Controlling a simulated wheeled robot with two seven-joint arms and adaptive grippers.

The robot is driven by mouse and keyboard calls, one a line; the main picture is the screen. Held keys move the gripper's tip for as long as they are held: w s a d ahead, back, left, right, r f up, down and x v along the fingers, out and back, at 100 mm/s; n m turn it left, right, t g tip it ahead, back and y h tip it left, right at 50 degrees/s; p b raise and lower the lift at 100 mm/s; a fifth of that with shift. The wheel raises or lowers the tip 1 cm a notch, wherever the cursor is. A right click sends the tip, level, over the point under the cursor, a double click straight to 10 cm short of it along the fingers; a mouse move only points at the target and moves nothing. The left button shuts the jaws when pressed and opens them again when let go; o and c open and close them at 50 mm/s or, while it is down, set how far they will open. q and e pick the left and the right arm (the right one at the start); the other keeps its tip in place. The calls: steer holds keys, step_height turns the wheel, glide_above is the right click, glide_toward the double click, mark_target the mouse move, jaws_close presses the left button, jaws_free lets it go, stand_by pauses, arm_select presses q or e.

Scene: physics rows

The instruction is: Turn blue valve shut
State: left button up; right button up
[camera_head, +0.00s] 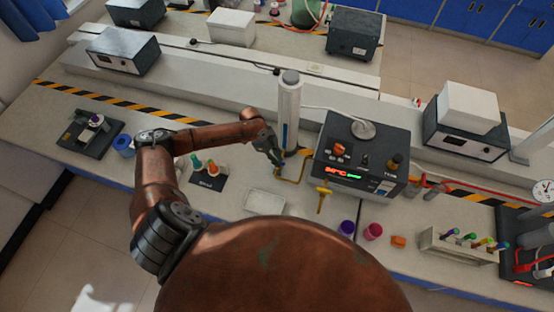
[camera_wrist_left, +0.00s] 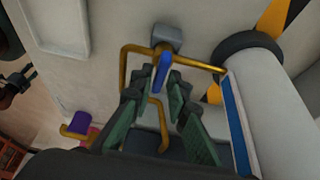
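The blue valve handle (camera_wrist_left: 162,73) shows in the left wrist view, on brass-coloured piping (camera_wrist_left: 130,62) in front of a grey block. It points roughly along the line of my fingers. My left gripper (camera_wrist_left: 158,88) is open, with its green-padded fingertips on either side of the handle. I cannot tell whether either finger touches it. In the head view my left gripper (camera_head: 277,160) is low over the bench, beside the foot of the white column (camera_head: 289,105). The blue handle cannot be made out there. My right gripper is not in view.
A yellow-handled valve (camera_head: 323,192) stands right of my left gripper. A dark heater box (camera_head: 362,155) with a lit display is behind it. A white tray (camera_head: 265,202) lies in front, and a rack with colored bottles (camera_head: 209,183) is to the left. Purple (camera_head: 346,228) and magenta (camera_head: 373,231) cups stand front right.

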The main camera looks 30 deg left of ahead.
arm_select(q)
steer(key=shift+o, duration=1.2)
steer(key=v, duration=1.2)
